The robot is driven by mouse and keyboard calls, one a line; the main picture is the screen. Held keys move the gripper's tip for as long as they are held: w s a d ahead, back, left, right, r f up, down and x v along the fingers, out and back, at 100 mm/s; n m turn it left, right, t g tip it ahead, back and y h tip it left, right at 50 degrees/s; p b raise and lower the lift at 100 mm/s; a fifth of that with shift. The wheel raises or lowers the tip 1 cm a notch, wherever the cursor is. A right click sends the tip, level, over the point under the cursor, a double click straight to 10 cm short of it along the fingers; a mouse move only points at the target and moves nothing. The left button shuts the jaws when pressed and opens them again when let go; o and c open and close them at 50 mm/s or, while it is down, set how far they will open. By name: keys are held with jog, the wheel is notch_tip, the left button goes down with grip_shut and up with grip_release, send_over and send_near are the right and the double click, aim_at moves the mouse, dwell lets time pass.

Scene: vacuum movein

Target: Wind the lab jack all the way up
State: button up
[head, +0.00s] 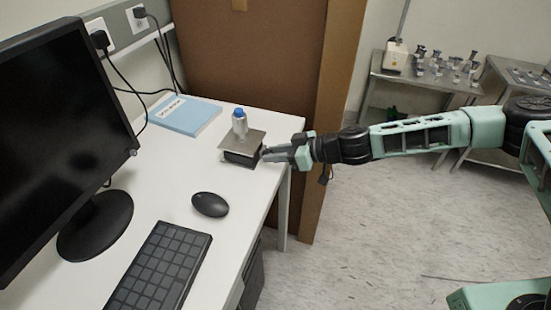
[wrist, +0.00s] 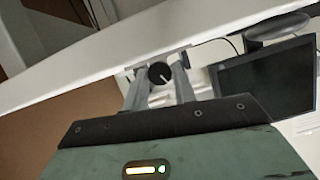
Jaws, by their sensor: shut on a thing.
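The lab jack (head: 231,147) stands on the white desk near its far right corner, with a flat metal top plate and a dark body. A small bottle with a blue cap (head: 239,122) stands upright on the plate. My gripper (head: 268,153) reaches the jack from the right, at its side. In the wrist view the round black knob (wrist: 160,73) with a pale line on it sits between the two fingers of my gripper (wrist: 159,78), which are shut on it. The jack's body is mostly hidden in the wrist view.
A black mouse (head: 210,204), a keyboard (head: 160,268) and a monitor (head: 62,150) are on the desk (head: 185,185). A blue book (head: 185,115) lies behind. A brown partition (head: 245,55) rises behind the desk. Open floor (head: 370,220) lies to the right.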

jog(key=shift+d+f+m+g+b, duration=0.1)
jog(key=shift+f+m+g+b, duration=0.05)
jog(key=shift+m+g+b, duration=0.4)
jog(key=o, duration=1)
jog(key=shift+d, duration=0.1)
jog(key=b+v, duration=0.4)
jog(key=v, duration=1.3)
jog(key=shift+s+d+b, duration=0.15)
jog(key=shift+d+b, duration=0.05)
jog(key=shift+b, duration=0.1)
jog(key=shift+f, duration=0.1)
